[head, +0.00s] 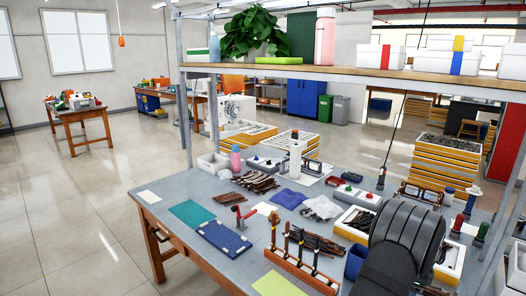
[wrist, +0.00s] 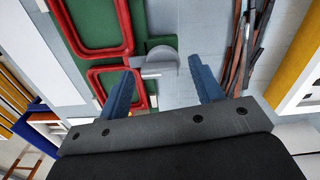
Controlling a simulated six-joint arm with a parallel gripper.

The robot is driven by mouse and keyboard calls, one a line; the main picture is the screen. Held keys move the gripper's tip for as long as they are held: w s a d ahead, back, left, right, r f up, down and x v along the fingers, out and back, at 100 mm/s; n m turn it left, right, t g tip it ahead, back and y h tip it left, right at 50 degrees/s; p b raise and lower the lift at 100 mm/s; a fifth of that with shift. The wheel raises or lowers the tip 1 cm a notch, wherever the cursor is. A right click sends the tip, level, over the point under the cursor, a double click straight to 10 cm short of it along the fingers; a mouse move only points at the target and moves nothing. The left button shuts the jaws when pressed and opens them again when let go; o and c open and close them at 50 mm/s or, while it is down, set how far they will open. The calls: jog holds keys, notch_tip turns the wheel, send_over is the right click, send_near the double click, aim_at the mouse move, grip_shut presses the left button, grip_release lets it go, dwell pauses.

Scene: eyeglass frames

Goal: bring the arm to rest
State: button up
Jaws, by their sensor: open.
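My gripper (wrist: 163,82) is open in the wrist view, with its two blue fingers wide apart and nothing held between them. Beyond the fingertips, to the left, a red frame with two rounded openings (wrist: 98,50) lies on a green board (wrist: 73,25). A grey rounded part with a flat arm (wrist: 158,64) lies beyond the gap between the fingers and reaches the red frame's edge. In the head view my dark arm fills the lower right over the workbench (head: 180,250). My fingers are hidden in that view.
Brown strips (wrist: 240,45) lie right of the fingers in the wrist view. In the head view the bench holds a brown strip pile (head: 255,182), a blue board (head: 223,238), a wooden tool rack (head: 300,266) and a blue cup (head: 356,261). A loaded shelf (head: 350,76) spans above the bench.

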jog(key=n, duration=0.7)
jog(key=shift+d, duration=0.1)
jog(key=n, duration=0.4)
jog(key=shift+d+n, duration=0.1)
jog(key=shift+n, duration=1.9)
jog(key=m, duration=1)
